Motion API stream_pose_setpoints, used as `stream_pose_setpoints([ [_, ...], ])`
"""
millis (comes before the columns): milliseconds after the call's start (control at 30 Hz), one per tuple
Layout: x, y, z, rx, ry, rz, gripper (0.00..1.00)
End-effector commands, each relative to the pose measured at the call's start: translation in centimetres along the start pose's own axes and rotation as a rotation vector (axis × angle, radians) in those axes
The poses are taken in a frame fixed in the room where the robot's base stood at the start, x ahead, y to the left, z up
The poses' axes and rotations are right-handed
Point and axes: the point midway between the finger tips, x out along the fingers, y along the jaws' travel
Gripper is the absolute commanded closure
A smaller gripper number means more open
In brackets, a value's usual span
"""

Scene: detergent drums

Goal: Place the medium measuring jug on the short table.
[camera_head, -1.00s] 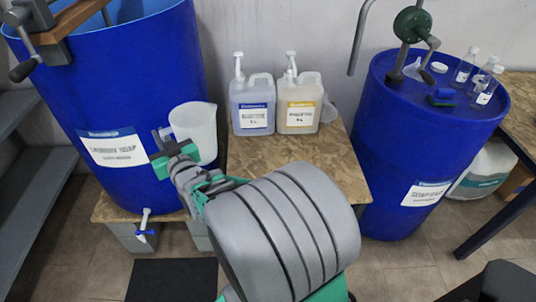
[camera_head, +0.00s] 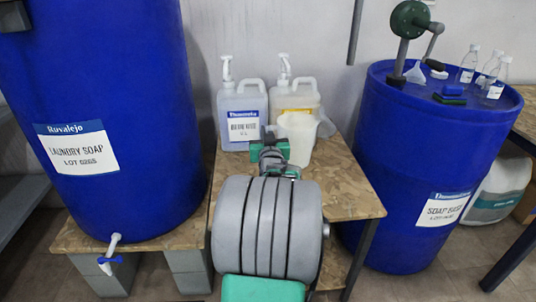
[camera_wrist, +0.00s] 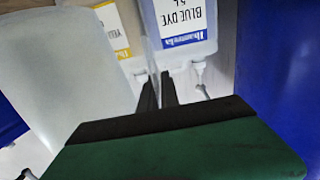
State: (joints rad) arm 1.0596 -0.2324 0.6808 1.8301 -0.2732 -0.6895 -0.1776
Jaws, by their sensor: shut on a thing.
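The translucent white measuring jug (camera_head: 298,138) is upright in front of the yellow-labelled container, over the wooden table (camera_head: 345,198) in the middle. In the wrist view the jug (camera_wrist: 50,75) fills the left side. My gripper (camera_head: 272,135) is at the jug's left side in the head view. Its dark fingers (camera_wrist: 159,88) are shut on the jug, probably at its handle; the exact grip is hard to see. My arm hides part of the table below, and I cannot tell whether the jug's base touches the wood.
A blue-labelled pump container (camera_head: 242,112) and a yellow-labelled one (camera_head: 294,95) stand behind. Another translucent vessel (camera_head: 326,124) is partly hidden to the right. Large blue drums stand left (camera_head: 110,200) and right (camera_head: 415,180). Bare wood shows at the table's right front.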

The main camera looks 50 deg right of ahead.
Motion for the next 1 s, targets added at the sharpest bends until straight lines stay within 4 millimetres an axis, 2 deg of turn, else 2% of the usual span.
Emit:
stream_pose_setpoints([
  [33, 1.6, -0.2, 1.1, -0.001, -0.001, -0.002, 1.0],
  [100, 2.8, -0.1, 3.1, 0.0, -0.004, -0.001, 1.0],
  [233, 4.8, -0.2, 5.2, -0.001, 0.0, 0.0, 1.0],
  [367, 5.8, -0.2, 6.2, -0.001, 0.001, 0.0, 1.0],
  [433, 6.3, -0.2, 7.0, 0.0, 0.0, 0.0, 1.0],
  [567, 6.2, -0.2, 9.4, -0.001, -0.001, 0.001, 1.0],
  [967, 6.1, -0.2, 9.9, -0.001, 0.002, 0.0, 1.0],
  [1000, 6.1, -0.2, 9.8, -0.001, 0.001, 0.0, 0.91],
])
